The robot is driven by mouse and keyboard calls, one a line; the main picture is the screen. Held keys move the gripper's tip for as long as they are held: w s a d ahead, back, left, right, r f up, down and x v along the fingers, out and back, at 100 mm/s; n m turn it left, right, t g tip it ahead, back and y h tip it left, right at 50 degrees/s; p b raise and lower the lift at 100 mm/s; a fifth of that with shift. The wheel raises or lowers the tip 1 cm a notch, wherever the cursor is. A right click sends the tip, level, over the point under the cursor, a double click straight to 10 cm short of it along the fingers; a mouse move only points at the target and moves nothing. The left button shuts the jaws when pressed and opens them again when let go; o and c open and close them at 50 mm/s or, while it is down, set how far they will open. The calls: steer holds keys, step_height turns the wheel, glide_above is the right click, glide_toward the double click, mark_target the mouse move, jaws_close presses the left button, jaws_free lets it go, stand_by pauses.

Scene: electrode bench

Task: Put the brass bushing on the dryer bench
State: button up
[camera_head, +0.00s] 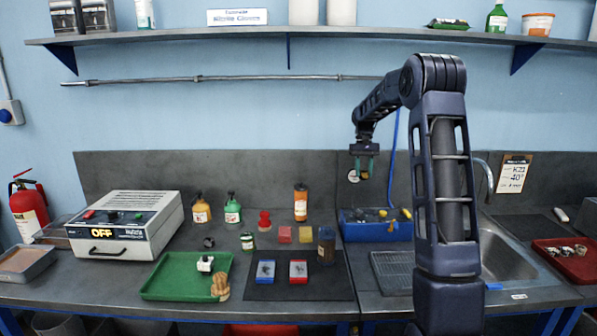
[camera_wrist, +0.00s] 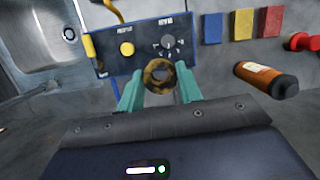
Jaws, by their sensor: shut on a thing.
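The brass bushing (camera_wrist: 154,88) is a worn brown-gold ring, held between the teal fingers of my gripper (camera_wrist: 159,84) in the wrist view. In the head view my gripper (camera_head: 362,172) hangs in the air above the blue box, well clear of the bench top. A small pale ring shape (camera_head: 353,176) shows at its fingertips there. The grey bench top (camera_head: 210,275) runs across the head view. A white box unit marked OFF (camera_head: 128,215) stands on its left part. I cannot tell which stretch is the dryer bench.
The blue box (camera_head: 375,230) with yellow parts stands below my gripper. A green tray (camera_head: 165,278), a dark mat (camera_head: 325,290), bottles and coloured blocks crowd the middle. A sink (camera_head: 500,250) and a red tray (camera_head: 570,265) are at right. A shelf (camera_head: 330,33) runs above.

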steer(key=shift+w+d+m, duration=0.2)
steer(key=shift+d, duration=0.35)
steer(key=shift+w+d+m, duration=0.15)
steer(key=shift+d+m, duration=0.05)
steer(key=shift+d, duration=0.35)
steer(key=shift+a, duration=0.1)
steer(key=n+t+h, duration=0.3)
steer(key=n, duration=1.5)
glide_above(318, 272)
steer(key=a, duration=0.1)
step_height(318, 272, down, 4)
step_height(318, 272, down, 20)
steer(key=shift+r, duration=0.25)
steer(key=shift+f, duration=0.1)
